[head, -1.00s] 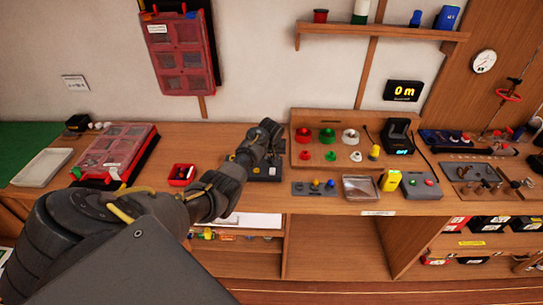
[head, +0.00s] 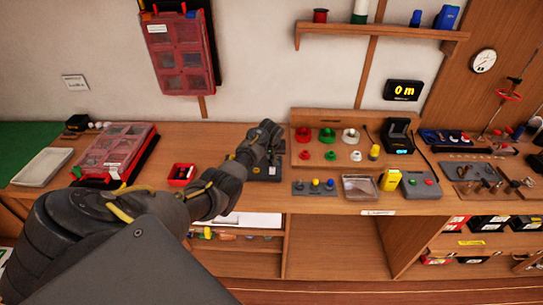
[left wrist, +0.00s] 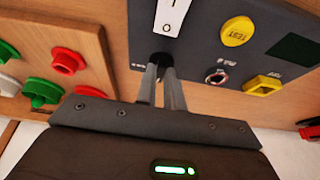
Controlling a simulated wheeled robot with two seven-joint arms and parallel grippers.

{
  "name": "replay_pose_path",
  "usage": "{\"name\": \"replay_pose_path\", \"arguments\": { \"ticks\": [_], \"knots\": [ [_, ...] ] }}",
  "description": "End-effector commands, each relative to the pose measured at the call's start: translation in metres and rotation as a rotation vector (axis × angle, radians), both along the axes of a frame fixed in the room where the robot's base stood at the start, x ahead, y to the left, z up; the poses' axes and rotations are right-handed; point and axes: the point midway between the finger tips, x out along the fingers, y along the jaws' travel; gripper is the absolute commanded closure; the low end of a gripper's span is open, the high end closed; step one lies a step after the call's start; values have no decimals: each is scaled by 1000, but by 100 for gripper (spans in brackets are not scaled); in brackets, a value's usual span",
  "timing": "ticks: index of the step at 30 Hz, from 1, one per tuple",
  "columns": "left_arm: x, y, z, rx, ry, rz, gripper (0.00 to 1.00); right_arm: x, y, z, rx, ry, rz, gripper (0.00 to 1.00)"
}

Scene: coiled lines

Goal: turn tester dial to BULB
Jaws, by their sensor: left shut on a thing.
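The tester is a dark grey box (head: 268,174) on the bench, mostly hidden behind my left arm in the head view. In the left wrist view its face (left wrist: 205,62) fills the upper right. A small black dial (left wrist: 160,57) shows at my left gripper's fingertips, below a white piece (left wrist: 172,17) marked I and O. My left gripper (left wrist: 163,72) is shut on the dial, its two fingers close together; the head view shows it over the tester (head: 262,146). The fingers cover much of the dial, and I cannot read its setting. My right gripper is out of view.
A wooden board with red, green and white pieces (head: 327,134) stands close to the right. A red tray (head: 181,174) sits to the left, with bare bench between.

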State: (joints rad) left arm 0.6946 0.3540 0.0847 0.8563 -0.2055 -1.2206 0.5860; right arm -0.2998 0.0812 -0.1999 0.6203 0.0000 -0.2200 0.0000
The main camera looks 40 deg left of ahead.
Motion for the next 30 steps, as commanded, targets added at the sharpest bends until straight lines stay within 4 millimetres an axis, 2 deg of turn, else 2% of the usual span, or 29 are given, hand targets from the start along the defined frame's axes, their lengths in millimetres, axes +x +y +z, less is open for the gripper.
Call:
{"name": "replay_pose_path", "arguments": {
  "ticks": [8,17,23,30],
  "knots": [
    [-1,2,2,-2,1,-117,100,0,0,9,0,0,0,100],
    [-2,5,1,-2,2,-382,100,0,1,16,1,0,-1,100],
    [-2,7,-1,-1,1,-572,100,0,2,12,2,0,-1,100],
    [-2,9,-3,-1,0,-779,100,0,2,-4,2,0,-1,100]
  ]
}}
